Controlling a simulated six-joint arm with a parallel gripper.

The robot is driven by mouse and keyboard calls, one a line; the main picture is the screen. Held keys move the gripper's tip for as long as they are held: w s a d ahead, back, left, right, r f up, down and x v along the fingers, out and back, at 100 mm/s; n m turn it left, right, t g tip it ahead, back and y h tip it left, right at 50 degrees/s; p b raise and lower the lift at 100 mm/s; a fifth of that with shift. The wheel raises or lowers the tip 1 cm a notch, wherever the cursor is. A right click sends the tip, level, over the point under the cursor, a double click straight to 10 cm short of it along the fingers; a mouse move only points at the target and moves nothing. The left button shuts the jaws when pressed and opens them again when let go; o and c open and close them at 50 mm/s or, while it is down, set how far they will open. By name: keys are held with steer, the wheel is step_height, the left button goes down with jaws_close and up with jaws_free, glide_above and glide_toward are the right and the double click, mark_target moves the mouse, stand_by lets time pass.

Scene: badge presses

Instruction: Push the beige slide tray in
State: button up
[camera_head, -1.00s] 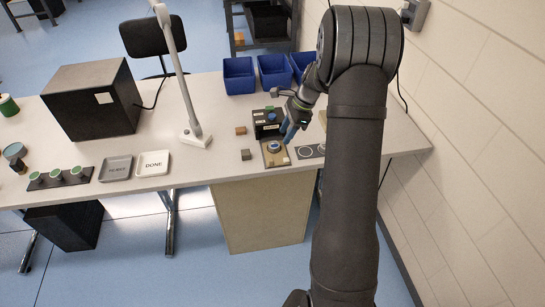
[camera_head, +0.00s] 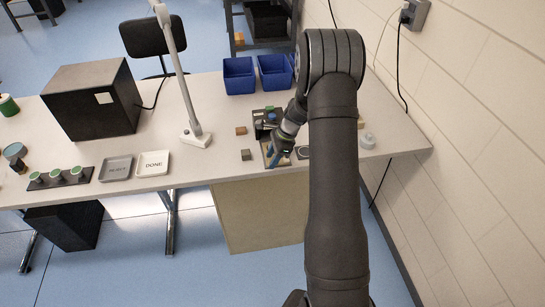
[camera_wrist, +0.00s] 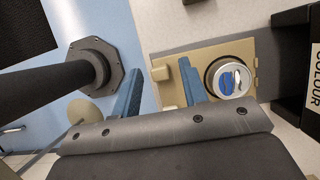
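The beige slide tray (camera_head: 266,148) sits in front of the dark press (camera_head: 259,124), partly hidden by my gripper. In the wrist view the beige tray (camera_wrist: 248,50) carries a round metal die (camera_wrist: 216,68) with a blue-and-white disc (camera_wrist: 235,79). A small beige block stands at the tray's left end. My gripper (camera_head: 271,162) is at the tray's front end in the head view. In the wrist view my gripper (camera_wrist: 160,67) has its two blue fingers apart with nothing held between them. I cannot tell whether a finger touches the tray.
A small grey block (camera_head: 246,154) and a brown block (camera_head: 240,131) lie left of the press. A dark plate (camera_head: 303,153) and a grey round piece (camera_head: 367,141) are to the right. Blue bins (camera_head: 239,77) stand behind. The lamp base (camera_head: 196,138) is farther left.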

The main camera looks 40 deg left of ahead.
jaws_close()
steer(key=shift+w+a, duration=1.75)
steer(key=shift+w, duration=0.05)
jaws_free()
steer(key=v, duration=1.7)
steer(key=shift+r, duration=0.25)
steer(key=shift+c, duration=0.4)
